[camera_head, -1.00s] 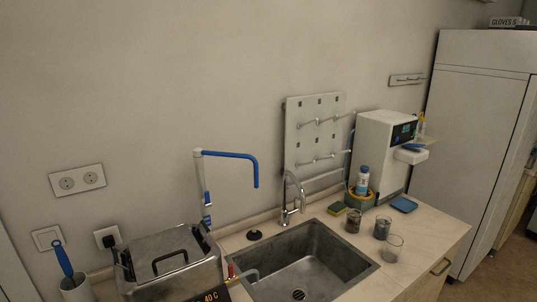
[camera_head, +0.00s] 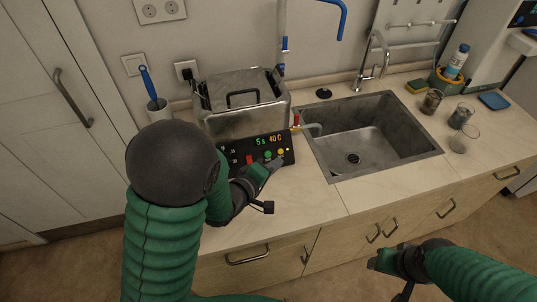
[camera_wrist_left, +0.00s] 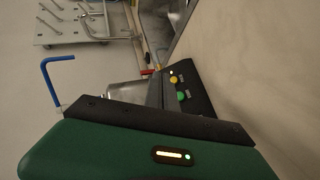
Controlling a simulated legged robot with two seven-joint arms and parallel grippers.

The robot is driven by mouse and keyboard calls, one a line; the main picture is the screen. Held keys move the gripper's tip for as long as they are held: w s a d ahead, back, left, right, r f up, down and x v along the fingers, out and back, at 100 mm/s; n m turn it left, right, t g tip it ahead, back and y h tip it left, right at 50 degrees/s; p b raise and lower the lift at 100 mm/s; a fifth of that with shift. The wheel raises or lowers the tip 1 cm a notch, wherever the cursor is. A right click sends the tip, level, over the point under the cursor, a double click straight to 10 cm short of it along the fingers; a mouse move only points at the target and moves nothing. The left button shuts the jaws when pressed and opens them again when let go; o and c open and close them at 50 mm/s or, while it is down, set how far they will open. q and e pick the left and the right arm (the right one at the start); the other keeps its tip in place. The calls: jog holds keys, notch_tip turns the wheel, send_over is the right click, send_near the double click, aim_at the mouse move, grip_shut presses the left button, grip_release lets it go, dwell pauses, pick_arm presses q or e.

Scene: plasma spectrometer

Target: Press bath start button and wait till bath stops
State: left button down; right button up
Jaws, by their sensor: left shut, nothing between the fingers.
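The bath (camera_head: 245,121) is a metal box with a closed lid and black handle, standing on the counter left of the sink. Its black control panel (camera_head: 233,153) faces front and reads "5 s" and "40 C". It carries a red switch (camera_head: 249,159), a green button (camera_head: 268,155) and a yellow button (camera_head: 281,152). In the left wrist view the green (camera_wrist_left: 182,96) and yellow (camera_wrist_left: 173,79) buttons show past my gripper. My left gripper (camera_head: 275,165) is shut and empty, its tip close to the green and yellow buttons; contact cannot be told. My right gripper (camera_head: 374,262) hangs before the counter front.
The sink (camera_head: 345,165) with its faucet (camera_head: 377,62) lies right of the bath. A brush in a holder (camera_head: 159,108) stands left of the bath. The counter's front strip is clear.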

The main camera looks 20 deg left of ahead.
aim_at(267, 157)
pick_arm(q)
jog(key=w+a+f+b, duration=0.2)
jog(key=w+f, duration=0.1)
jog(key=w+a+f+b, duration=0.1)
jog(key=shift+w+a+f+b, duration=0.1)
jog(key=shift+w+f+b, duration=0.2)
jog(key=shift+b, duration=0.05)
jog(key=shift+w+a+f, duration=0.4)
jog(key=shift+w, duration=0.2)
dwell(1.7)
jog(key=shift+w+a+f, duration=0.15)
jog(key=shift+w+f, duration=0.05)
jog(key=shift+w, duration=0.05)
jog(key=shift+w+a+f+b, duration=0.2)
jog(key=shift+w+f+b, duration=0.1)
jog(key=shift+b, duration=0.1)
dwell(0.7)
jog(key=shift+s+r, duration=0.1)
jog(key=shift+r, duration=0.05)
jog(key=shift+s+d+r+p, duration=0.2)
jog(key=shift+s+r+p, duration=0.1)
jog(key=shift+p, duration=0.15)
jog(key=shift+s+d+r, duration=0.15)
jog(key=shift+s, duration=0.05)
